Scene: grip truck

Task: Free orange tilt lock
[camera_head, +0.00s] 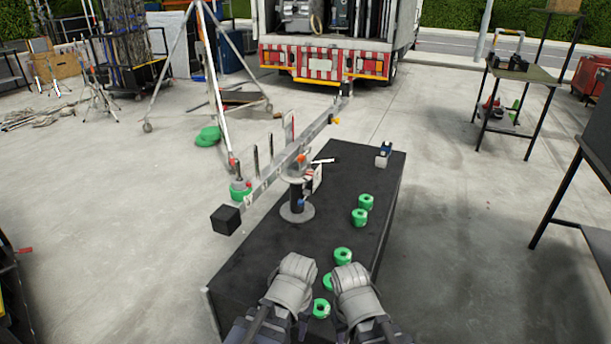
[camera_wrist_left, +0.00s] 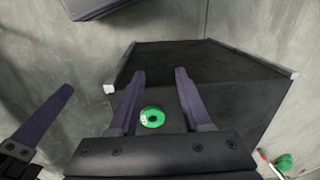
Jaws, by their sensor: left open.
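The jib arm (camera_head: 285,170) lies slanted over the black cart, on a short black post (camera_head: 296,200). A small orange part (camera_head: 301,158) sits at its pivot, and another orange-yellow knob (camera_head: 335,121) is farther along the beam. I cannot tell for certain which is the tilt lock. My left gripper is at the bottom of the head view, mostly behind its grey wrist. In the left wrist view my left gripper (camera_wrist_left: 160,74) is open and empty, its two purple fingers apart above the cart. Only one finger of another gripper, seemingly my right, shows at the left there.
Several green rings (camera_head: 359,217) lie on the black cart top (camera_head: 255,265); one ring (camera_wrist_left: 152,117) shows between my left fingers in the wrist view. A black block (camera_head: 226,220) ends the beam. A tripod (camera_head: 215,90) and truck (camera_head: 325,50) stand behind. Open concrete lies right.

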